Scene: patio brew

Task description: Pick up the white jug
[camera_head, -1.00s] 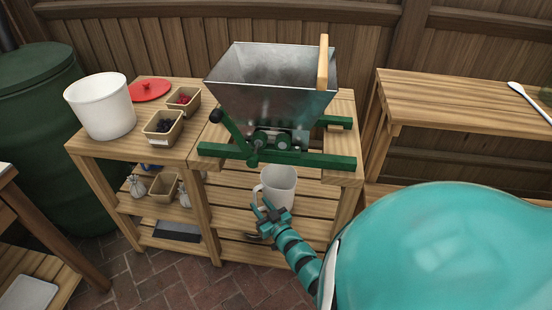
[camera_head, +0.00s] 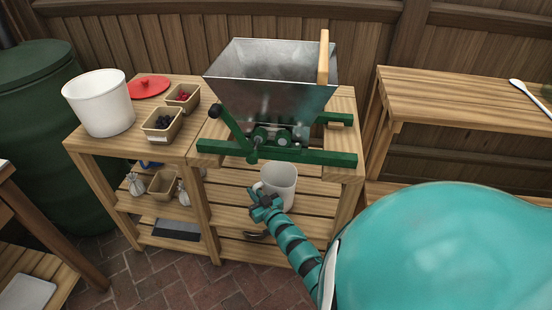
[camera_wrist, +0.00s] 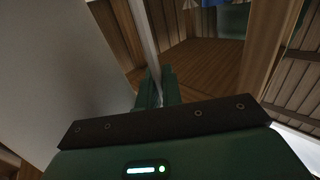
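The white jug (camera_head: 281,184) stands upright on the lower slatted shelf, below the green-framed metal hopper. Its handle is on the left side, facing my gripper (camera_head: 260,203). My gripper is at the handle and hides part of it in the head view. In the wrist view the jug's pale wall (camera_wrist: 55,70) fills the left side. The thin handle (camera_wrist: 146,40) runs down between the fingertips of my gripper (camera_wrist: 157,92), which sit close together on it. The gripper looks shut on the handle.
The metal hopper (camera_head: 270,80) with its green frame (camera_head: 320,157) is close above the jug. A white bucket (camera_head: 98,105), a red lid (camera_head: 149,87) and berry trays (camera_head: 161,124) stand on the left table. A dark curved object (camera_head: 256,235) lies on the lower shelf.

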